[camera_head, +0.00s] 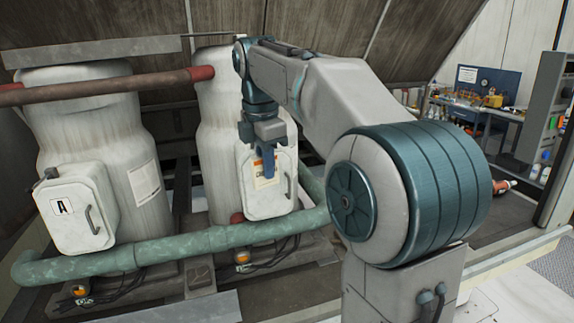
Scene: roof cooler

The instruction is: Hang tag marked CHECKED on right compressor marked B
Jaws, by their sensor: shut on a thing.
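The right compressor (215,110) is a tall, worn white tank, partly covered by my arm. A white box (270,209) with a dark handle is on its front; no letter B can be read there. My gripper (268,172) points down in front of this box, shut on a small tag (259,183). The tag is pale with an orange band and dark lettering beginning "CH", partly hidden by the fingers. I cannot tell whether the tag touches the box or a hook. The left compressor (90,125) has a similar box (77,212) marked A.
A green pipe (150,250) runs low in front of both compressors. A rusty red pipe (100,88) crosses higher up. A sloped dark panel hangs above. A workbench (480,110) with tools and a grey shelf (545,120) stand at the far right.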

